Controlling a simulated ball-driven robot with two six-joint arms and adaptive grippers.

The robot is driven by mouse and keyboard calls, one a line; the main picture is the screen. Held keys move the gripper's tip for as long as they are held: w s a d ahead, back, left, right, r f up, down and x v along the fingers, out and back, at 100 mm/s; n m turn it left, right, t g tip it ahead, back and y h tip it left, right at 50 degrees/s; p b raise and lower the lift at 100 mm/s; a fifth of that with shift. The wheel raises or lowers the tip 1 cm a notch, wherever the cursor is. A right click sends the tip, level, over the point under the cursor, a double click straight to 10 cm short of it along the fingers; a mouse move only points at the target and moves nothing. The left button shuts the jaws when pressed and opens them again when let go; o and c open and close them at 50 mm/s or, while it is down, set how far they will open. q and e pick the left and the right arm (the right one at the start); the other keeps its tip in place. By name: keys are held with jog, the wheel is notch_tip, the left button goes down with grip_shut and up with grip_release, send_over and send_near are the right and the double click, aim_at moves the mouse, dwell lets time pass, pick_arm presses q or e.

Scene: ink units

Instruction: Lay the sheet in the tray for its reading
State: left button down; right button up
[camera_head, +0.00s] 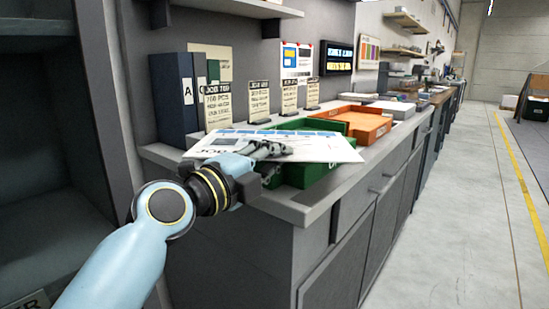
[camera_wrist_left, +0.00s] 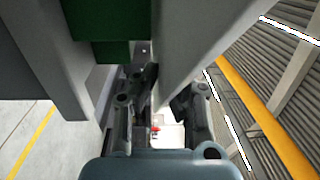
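A white printed sheet (camera_head: 325,149) with a blue band and dark lettering lies roughly flat in the air, over the green tray (camera_head: 303,176) on the counter. My left gripper (camera_head: 268,149) is at the sheet's near edge and appears shut on it. The sheet hides much of the green tray's inside. In the left wrist view, the gripper's fingers (camera_wrist_left: 160,105) are on either side of a pale grey slab, likely the sheet, and part of the green tray (camera_wrist_left: 110,20) shows at the top. My right gripper is not in view.
An orange tray (camera_head: 362,124) sits behind the green one, with a white tray (camera_head: 393,108) beyond. Several small job cards (camera_head: 259,100) stand along the wall. Dark binders (camera_head: 173,98) stand at the left. The counter's front edge (camera_head: 310,207) runs close below the sheet.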

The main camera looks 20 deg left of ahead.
pick_arm(q)
jog(key=shift+f, duration=0.25)
jog(key=c, duration=2)
grip_release()
jog(key=shift+b, duration=0.3)
jog(key=o, duration=0.5)
